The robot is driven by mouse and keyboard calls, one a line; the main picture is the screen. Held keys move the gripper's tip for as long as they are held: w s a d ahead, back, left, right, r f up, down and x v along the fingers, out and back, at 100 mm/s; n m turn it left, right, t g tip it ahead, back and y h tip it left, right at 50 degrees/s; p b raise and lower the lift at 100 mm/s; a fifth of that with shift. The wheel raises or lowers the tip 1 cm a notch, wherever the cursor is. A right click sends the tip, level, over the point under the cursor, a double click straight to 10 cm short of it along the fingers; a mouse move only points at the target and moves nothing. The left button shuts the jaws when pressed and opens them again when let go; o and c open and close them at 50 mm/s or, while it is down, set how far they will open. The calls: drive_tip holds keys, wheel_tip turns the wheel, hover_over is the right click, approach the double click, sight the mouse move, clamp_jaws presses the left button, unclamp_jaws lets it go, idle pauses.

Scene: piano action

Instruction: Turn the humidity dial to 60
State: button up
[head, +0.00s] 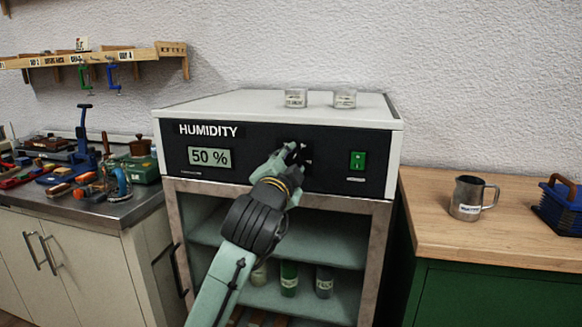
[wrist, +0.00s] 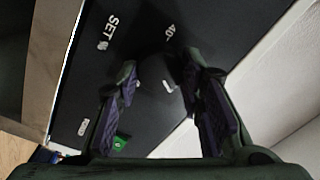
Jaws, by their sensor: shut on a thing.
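The humidity cabinet's black panel (head: 330,155) carries the word HUMIDITY and a display (head: 210,157) that reads 50 %. The dark humidity dial (head: 306,154) is mostly hidden behind my gripper in the head view. My gripper (head: 296,153) is at the panel, shut on the dial. In the wrist view, my gripper's two purple-padded fingers (wrist: 165,98) stand on either side of the dial (wrist: 172,72), which is dark against the panel. SET and a 40 mark are printed nearby.
A green switch (head: 357,160) is right of the dial. Two small glass jars (head: 344,98) stand on the cabinet top. A metal jug (head: 467,198) stands on the right wooden counter; tools crowd the left counter.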

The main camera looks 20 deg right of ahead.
drive_tip(key=shift+m, duration=0.4)
drive_tip(key=o, duration=1.2)
drive_tip(key=shift+c, duration=0.2)
drive_tip(key=v, duration=1.2)
